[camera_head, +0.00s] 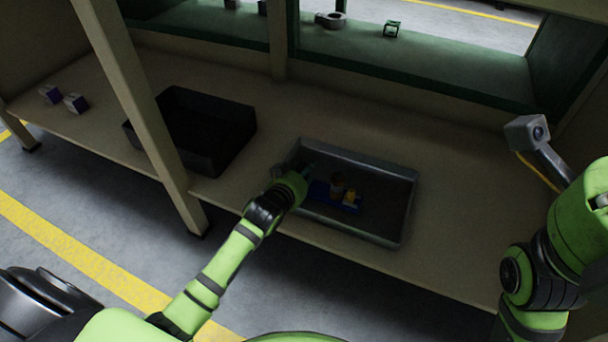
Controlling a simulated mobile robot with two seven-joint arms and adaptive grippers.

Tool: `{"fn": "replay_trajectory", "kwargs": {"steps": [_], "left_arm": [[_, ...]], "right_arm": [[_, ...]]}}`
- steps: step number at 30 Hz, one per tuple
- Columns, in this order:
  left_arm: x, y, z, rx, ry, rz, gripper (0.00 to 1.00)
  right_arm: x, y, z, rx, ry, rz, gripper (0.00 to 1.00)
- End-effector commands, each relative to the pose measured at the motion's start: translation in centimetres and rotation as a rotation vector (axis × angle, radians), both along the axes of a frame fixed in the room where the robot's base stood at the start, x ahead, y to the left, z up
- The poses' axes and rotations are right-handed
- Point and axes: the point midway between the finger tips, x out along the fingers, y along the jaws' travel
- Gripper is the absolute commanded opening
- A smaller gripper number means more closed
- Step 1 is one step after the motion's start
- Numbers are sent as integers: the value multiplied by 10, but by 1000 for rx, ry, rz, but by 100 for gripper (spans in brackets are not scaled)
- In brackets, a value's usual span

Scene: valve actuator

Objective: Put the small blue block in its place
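A blue piece (321,193) lies in the grey metal tray (397,237) on the bench, beside small yellow parts (349,198) and an orange-brown part (337,186). I cannot tell whether the blue piece is one block or several. My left arm reaches over the tray's left front corner. My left gripper (309,170) is over the tray's left side, close to the blue piece. Its fingers are small and dark, so its opening and any contact are unclear. My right arm is at the right edge, with its gripper not visible.
A black bin (232,145) stands left of the tray, behind a slanting post (139,100). Two small blue-and-white boxes (63,99) sit at far left. A green-edged shelf (420,72) holds small parts.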

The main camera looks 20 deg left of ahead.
Motion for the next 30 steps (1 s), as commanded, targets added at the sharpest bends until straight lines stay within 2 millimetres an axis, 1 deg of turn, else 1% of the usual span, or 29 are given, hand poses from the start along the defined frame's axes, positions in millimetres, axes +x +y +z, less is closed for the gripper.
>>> {"fn": "replay_trajectory", "kwargs": {"steps": [1,6,7,8,9,17,21,23,26,30], "left_arm": [[1,0,3,-2,-7,0,0],[1,0,1,-2,-6,0,0],[0,0,-2,0,0,0,43],[0,0,-2,0,0,0,55],[0,0,-2,0,0,0,63],[0,0,-2,0,0,0,63],[-2,0,3,0,1,0,63],[-9,0,6,0,2,0,63],[-23,0,14,-1,3,-1,63],[-52,1,26,0,4,0,63]], "right_arm": [[0,0,1,0,0,0,0],[0,0,0,0,0,0,0],[0,0,0,0,0,0,0],[0,0,0,0,0,0,0],[0,0,0,0,0,0,0],[0,0,0,0,1,0,0],[0,0,3,1,-2,0,0],[0,0,5,2,5,1,0],[7,-1,-4,-1,58,2,0],[11,-2,-11,3,114,5,0]]}}
